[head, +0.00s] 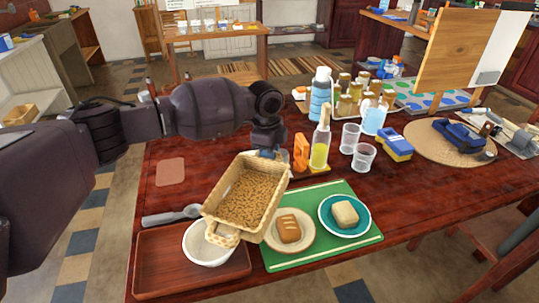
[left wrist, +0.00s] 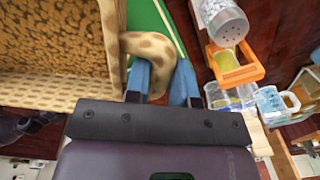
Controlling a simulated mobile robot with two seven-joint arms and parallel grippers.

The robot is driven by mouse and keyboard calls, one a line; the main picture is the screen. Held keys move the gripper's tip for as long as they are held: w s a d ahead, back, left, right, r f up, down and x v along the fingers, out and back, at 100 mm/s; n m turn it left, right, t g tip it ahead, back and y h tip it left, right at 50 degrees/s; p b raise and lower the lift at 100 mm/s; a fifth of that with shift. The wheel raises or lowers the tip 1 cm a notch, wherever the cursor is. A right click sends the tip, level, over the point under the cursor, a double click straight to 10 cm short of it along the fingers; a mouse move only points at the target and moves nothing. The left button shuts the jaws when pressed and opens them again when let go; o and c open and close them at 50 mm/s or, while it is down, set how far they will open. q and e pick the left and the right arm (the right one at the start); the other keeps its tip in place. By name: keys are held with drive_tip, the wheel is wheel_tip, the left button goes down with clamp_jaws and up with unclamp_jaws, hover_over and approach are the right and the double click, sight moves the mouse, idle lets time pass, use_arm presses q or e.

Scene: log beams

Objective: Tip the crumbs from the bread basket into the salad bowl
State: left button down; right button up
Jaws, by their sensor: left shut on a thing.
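The woven bread basket (head: 272,213) hangs above the table's front left part, its floor covered with small brown crumbs (head: 243,196). It looks tilted, with its near end over part of the white salad bowl (head: 204,250). The visible part of the bowl's inside looks empty. My left gripper (head: 267,153) is at the basket's far end. In the left wrist view, the blue fingers of my left gripper (left wrist: 160,85) are shut on the basket's looped handle (left wrist: 150,47), and the basket's patterned wall (left wrist: 60,88) fills the left. My right gripper is not in view.
The bowl stands on a brown tray (head: 160,267). A green board (head: 327,250) beside it holds two plates with bread. The table's right front is clear.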

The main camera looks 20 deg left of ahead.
use_arm(q)
drive_tip(key=shift+a+r+t+h, duration=0.1)
drive_tip(key=shift+r+t+h, duration=0.2)
drive_tip(key=shift+r, duration=0.6)
drive_tip(key=shift+s, duration=0.1)
drive_tip(key=shift+r+p, duration=0.4)
drive_tip(key=shift+p, duration=0.15)
drive_tip(key=shift+s+a+r+t+h+p, duration=0.15)
drive_tip(key=shift+r+t+h+p, duration=0.15)
drive_tip(key=shift+r, duration=0.2)
drive_tip(key=shift+r+p, duration=0.45)
drive_tip(key=shift+r, duration=0.05)
drive_tip(key=shift+s+a+r+t+h+p, duration=0.1)
drive_tip(key=shift+r+t+h+p, duration=0.15)
drive_tip(key=shift+r, duration=0.1)
drive_tip(key=shift+s+a+r+t+h+p, duration=0.1)
drive_tip(key=shift+r+t+h+p, duration=0.05)
drive_tip(key=shift+r+t+p, duration=0.15)
drive_tip(key=shift+r, duration=0.2)
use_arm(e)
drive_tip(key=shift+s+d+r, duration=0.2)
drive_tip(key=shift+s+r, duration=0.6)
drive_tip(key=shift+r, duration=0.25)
